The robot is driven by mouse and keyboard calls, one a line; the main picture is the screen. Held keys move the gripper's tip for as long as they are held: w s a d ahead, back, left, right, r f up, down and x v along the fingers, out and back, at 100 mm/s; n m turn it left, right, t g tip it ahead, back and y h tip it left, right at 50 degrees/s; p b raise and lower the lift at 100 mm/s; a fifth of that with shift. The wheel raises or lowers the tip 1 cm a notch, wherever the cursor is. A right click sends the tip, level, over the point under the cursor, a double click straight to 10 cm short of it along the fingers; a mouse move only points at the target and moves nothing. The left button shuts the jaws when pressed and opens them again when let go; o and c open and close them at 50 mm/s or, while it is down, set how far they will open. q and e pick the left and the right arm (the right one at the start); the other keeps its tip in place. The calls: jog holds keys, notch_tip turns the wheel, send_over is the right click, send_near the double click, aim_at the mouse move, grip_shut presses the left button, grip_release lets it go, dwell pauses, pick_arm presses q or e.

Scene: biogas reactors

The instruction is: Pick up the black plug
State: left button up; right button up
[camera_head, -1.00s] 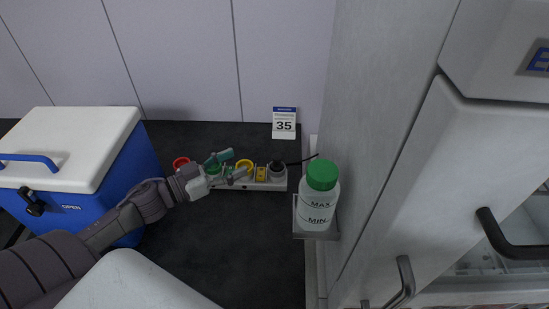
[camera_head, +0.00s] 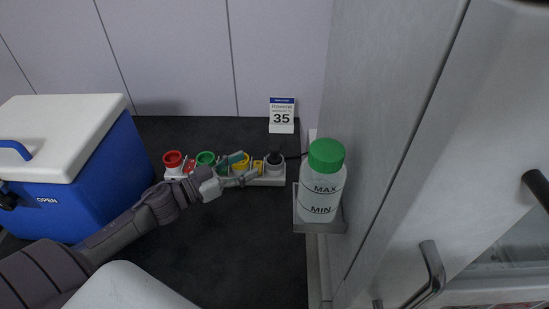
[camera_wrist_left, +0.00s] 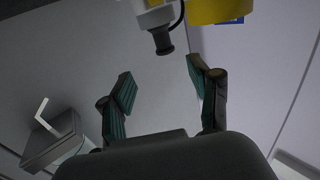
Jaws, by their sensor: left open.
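The black plug (camera_head: 274,159) sits at the right end of a pale strip of coloured sockets (camera_head: 272,182) on the dark floor surface. My left gripper (camera_head: 246,168) is open, with teal finger pads, just left of the plug, over the part of the strip near the yellow socket (camera_head: 239,161). In the left wrist view a dark cylindrical piece (camera_wrist_left: 163,41) under a white part shows beyond the open fingers (camera_wrist_left: 160,82); it looks like the plug. Nothing is between the fingers. My right gripper is not in view.
Red (camera_head: 173,159) and green (camera_head: 205,158) sockets stand to the left. A green-capped bottle (camera_head: 322,185) on a small shelf is close right of the strip. A blue cooler (camera_head: 85,190) stands left. A calendar (camera_head: 282,116) stands behind. The dark surface in front is clear.

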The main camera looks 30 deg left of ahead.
aim_at(271, 153)
pick_arm(q)
jog(key=x, duration=0.4)
jog(key=shift+w+d, duration=0.15)
jog(key=shift+w, duration=0.2)
jog(key=x, duration=0.1)
jog(key=p+x, duration=0.1)
jog(key=x, duration=0.2)
jog(key=shift+w+f, duration=0.25)
jog(key=shift+w, duration=0.2)
jog(key=shift+w+p, duration=0.3)
jog(key=shift+s, duration=0.1)
grip_shut()
